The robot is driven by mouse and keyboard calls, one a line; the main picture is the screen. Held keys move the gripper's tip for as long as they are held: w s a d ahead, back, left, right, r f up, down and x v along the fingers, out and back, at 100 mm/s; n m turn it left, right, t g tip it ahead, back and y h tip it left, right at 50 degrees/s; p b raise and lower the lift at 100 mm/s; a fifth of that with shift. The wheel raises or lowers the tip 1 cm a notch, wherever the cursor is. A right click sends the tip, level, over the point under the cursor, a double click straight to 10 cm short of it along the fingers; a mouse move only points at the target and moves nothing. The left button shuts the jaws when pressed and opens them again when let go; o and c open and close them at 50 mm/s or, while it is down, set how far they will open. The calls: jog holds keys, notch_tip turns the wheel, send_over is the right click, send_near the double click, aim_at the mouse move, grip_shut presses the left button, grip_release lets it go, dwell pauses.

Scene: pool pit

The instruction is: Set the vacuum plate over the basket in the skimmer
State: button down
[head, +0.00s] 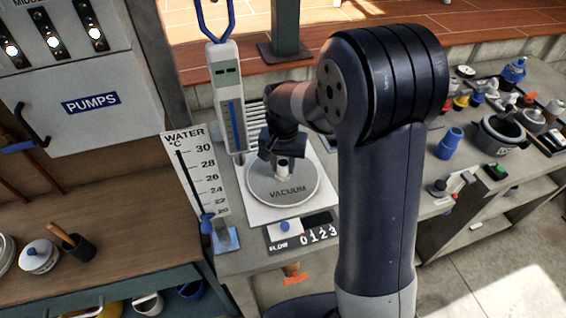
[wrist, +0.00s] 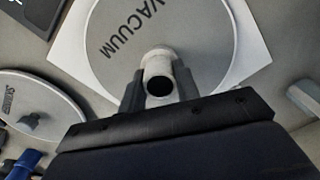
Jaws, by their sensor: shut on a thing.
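The vacuum plate (head: 289,194) is a grey disc marked VACUUM with a pale pipe stub at its middle. In the wrist view the plate (wrist: 205,30) fills the top centre. My gripper (head: 284,163) is above the disc with its fingers on both sides of the stub; the wrist view shows my gripper (wrist: 158,84) shut on it. The disc is over a white square surround (head: 257,213), which I take to be the skimmer's. I cannot tell whether the disc touches it. The basket and the skimmer opening are hidden.
A grey oval lid (wrist: 25,92) with a knob lies beside the surround in the wrist view. A flow counter (head: 304,231) and water thermometer (head: 195,172) stand close by. A blue cup (head: 449,143) and a pot (head: 499,134) are on the right counter.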

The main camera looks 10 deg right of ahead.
jog(key=shift+f, duration=0.25)
dwell(0.3)
jog(key=c, duration=1)
grip_release()
jog(key=shift+o, duration=0.9)
jog(key=shift+r+p, duration=1.75)
jog(key=shift+r, duration=0.75)
jog(key=shift+r+p, duration=1.5)
jog(key=shift+r, duration=0.5)
